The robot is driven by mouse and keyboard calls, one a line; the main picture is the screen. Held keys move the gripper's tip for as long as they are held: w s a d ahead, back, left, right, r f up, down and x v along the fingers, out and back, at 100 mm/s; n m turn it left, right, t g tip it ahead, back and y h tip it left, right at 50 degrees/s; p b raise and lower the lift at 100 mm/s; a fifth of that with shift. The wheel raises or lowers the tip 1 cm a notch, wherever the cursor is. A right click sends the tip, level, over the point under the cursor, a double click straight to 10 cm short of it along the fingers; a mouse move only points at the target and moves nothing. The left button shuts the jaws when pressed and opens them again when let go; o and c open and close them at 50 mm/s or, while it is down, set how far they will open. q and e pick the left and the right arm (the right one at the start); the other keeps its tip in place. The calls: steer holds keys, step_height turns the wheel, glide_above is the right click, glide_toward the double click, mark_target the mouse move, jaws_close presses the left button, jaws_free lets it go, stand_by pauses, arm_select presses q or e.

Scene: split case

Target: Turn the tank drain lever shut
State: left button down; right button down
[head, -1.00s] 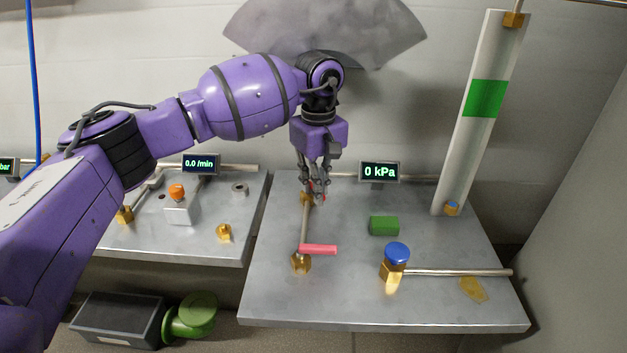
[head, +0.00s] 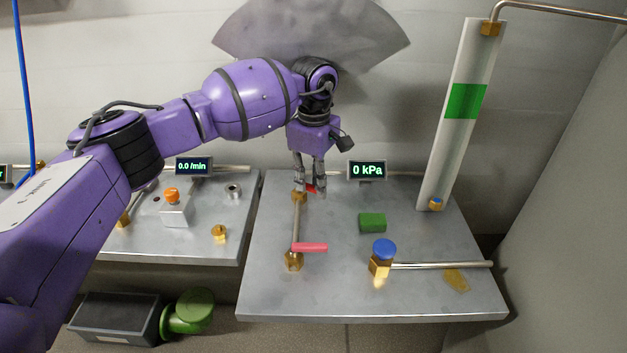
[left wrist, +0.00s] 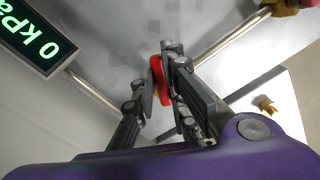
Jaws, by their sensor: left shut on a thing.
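A short red lever (head: 311,189) sits at the brass fitting (head: 299,196) at the back end of a steel pipe (head: 296,225) on the right-hand bench. My left gripper (head: 310,188) points down over it, its fingers closed around the lever. In the left wrist view the red lever (left wrist: 157,72) shows between the fingers, which hide much of it. In the head view it points to the right, across the pipe. A second, pinkish-red lever (head: 310,247) stands at the front brass fitting (head: 293,261), pointing right, untouched. Which lever is the tank drain is not labelled. My right gripper is not in view.
A display (head: 367,170) reads 0 kPa. A green block (head: 372,222) and a blue-knobbed valve (head: 384,249) stand to the right on the bench (head: 340,290). A tall white gauge with a green band (head: 465,101) rises behind. A left bench carries an orange knob (head: 171,195).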

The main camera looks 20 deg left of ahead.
arm_select(q)
steer(key=shift+w, duration=0.1)
steer(key=c, duration=1.8)
jaws_free()
steer(key=shift+o, duration=0.2)
